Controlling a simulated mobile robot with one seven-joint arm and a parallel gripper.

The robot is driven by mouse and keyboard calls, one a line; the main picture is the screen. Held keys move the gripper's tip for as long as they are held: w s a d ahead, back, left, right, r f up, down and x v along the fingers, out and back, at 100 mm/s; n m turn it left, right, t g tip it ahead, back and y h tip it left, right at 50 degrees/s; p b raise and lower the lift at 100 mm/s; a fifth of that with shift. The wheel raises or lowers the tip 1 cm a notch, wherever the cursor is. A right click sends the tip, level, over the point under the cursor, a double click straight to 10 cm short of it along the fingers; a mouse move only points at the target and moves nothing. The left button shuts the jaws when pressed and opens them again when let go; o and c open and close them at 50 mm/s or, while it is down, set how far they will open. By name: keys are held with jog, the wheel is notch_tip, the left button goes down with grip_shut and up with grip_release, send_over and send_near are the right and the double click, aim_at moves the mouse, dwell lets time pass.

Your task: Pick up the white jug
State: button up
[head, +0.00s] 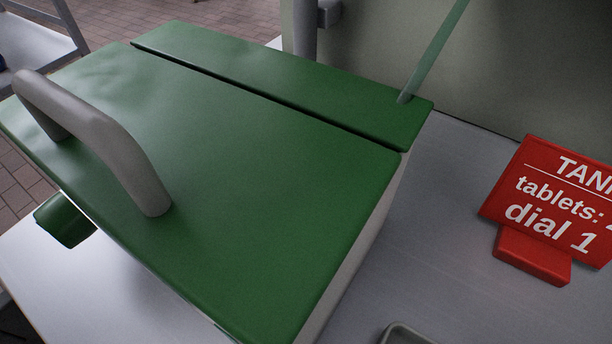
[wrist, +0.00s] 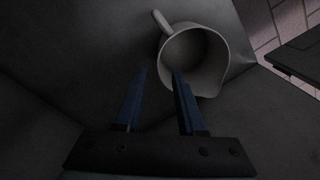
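The white jug (wrist: 207,75) shows in the wrist view, in shadow, with its open mouth facing the camera. Its handle (wrist: 161,21) points to the upper left and its spout to the lower right. My gripper (wrist: 160,72) is open, with two blue fingers apart. The right fingertip overlaps the jug's near left rim in the picture; the left fingertip is left of the jug. I cannot tell whether either finger touches it. Nothing shows between the fingers. The jug and my gripper are not in the head view.
In the head view, a large green-lidded box (head: 230,170) with a grey handle (head: 105,140) fills the middle. A red sign (head: 555,195) stands on the grey surface (head: 455,200) at right. A dark flat edge (wrist: 300,55) lies right of the jug in the wrist view.

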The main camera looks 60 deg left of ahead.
notch_tip(320, 180, down, 13)
jog(key=b, duration=0.8)
jog(key=shift+b, duration=0.4)
jog(key=shift+r, duration=0.15)
grip_shut()
dwell(0.7)
